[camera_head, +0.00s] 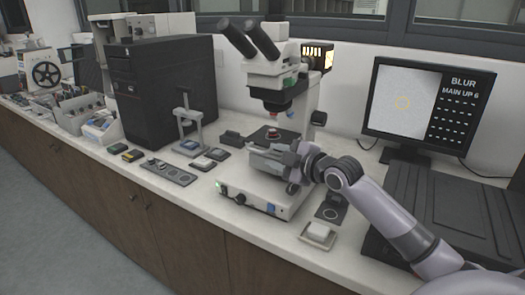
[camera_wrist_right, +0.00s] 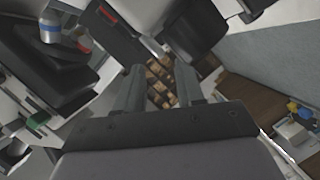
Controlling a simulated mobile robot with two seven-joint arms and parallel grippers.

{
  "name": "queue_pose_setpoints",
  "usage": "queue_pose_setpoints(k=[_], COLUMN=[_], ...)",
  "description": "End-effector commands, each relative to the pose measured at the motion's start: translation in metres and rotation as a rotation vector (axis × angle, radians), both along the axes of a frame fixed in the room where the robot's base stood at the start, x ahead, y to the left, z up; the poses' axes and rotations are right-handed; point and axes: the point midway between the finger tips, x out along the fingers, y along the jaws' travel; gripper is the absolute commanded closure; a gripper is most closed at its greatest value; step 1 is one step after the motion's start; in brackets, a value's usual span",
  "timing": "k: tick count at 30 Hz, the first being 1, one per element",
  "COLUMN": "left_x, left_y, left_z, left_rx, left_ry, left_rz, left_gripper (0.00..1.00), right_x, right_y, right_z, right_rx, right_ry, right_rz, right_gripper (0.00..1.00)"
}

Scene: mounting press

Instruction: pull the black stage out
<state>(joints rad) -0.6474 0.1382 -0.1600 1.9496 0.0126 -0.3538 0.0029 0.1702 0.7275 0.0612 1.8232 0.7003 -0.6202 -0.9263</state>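The microscope (camera_head: 268,75) stands on the bench. Its dark stage (camera_head: 262,137), with a small reddish round piece (camera_head: 273,132) on top, is at mid-height under the lens. My right gripper (camera_head: 262,158) is at the front of the microscope, just below and in front of the stage, and hides part of it. In the right wrist view my right gripper (camera_wrist_right: 158,75) has its two fingers apart, with nothing held between them. I cannot tell whether a finger touches the stage. My left gripper is not in view.
A monitor (camera_head: 425,105) stands right of the microscope. A small white dish (camera_head: 318,232) sits by the front edge. A black computer tower (camera_head: 160,90) and small dark pads (camera_head: 203,163) are to the left. Large black equipment (camera_head: 440,210) fills the right side.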

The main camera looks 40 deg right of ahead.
Motion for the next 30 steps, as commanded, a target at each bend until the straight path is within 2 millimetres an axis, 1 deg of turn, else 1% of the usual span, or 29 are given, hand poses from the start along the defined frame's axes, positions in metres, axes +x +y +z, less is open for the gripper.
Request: queue_pose_setpoints(k=[6,12,18,26,27,29,30], left_x=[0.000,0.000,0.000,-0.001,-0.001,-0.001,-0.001], left_y=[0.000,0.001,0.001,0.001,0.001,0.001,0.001], left_z=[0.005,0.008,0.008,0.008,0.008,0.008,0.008], left_rx=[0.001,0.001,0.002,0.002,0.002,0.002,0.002], left_ry=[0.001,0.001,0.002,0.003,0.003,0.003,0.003], left_rz=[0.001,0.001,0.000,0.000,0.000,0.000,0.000], left_gripper=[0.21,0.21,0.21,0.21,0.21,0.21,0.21], right_x=[0.028,0.048,0.056,0.057,0.057,0.057,0.057], right_y=[0.003,0.004,0.006,0.006,0.006,0.006,0.006], right_z=[-0.004,-0.010,-0.013,-0.013,-0.013,-0.013,-0.013], right_rx=[0.004,0.003,0.001,0.000,0.000,0.000,0.001], right_ry=[-0.001,-0.001,0.000,0.000,0.000,0.000,0.000], right_rz=[-0.001,-0.001,0.000,0.000,0.000,0.000,0.000], right_gripper=[0.62,0.62,0.62,0.62,0.69,0.88,1.00])
